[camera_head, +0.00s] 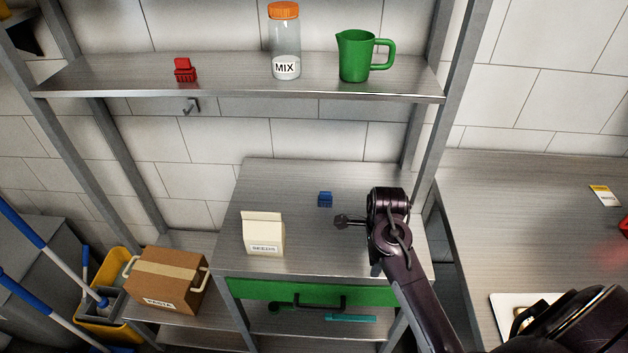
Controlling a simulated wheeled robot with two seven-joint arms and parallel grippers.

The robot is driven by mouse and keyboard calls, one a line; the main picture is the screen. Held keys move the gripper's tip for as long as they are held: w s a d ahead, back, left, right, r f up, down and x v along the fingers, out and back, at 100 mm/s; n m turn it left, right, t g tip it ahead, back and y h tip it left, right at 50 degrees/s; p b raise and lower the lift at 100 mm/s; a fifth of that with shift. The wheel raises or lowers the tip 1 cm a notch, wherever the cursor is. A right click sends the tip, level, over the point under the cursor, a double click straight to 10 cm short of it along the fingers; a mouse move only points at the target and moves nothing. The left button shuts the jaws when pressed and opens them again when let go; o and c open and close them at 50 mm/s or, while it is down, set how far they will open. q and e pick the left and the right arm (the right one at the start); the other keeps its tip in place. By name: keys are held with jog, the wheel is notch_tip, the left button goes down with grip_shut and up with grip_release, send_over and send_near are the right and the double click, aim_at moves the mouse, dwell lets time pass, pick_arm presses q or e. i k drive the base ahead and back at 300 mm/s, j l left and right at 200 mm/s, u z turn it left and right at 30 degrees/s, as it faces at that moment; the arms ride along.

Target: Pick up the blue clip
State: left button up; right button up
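The blue clip (325,200) is small and sits on the grey metal worktop (290,180) under the upper shelf. My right arm reaches up from the lower right. Its dark gripper (341,221) points left, just below and to the right of the clip in the picture, apart from it. The fingers are too small and dark to tell whether they are open or shut. My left gripper is out of view.
A cream seeds carton (263,235) stands left of my gripper. A green drawer (270,290) is below the worktop. The upper shelf (230,72) holds a red clip (185,71), a mix jar (286,45) and a green jug (356,58). A pasta box (165,281) stands lower left.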

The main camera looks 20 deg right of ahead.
aim_at(324, 198)
jog(key=i, duration=0.95)
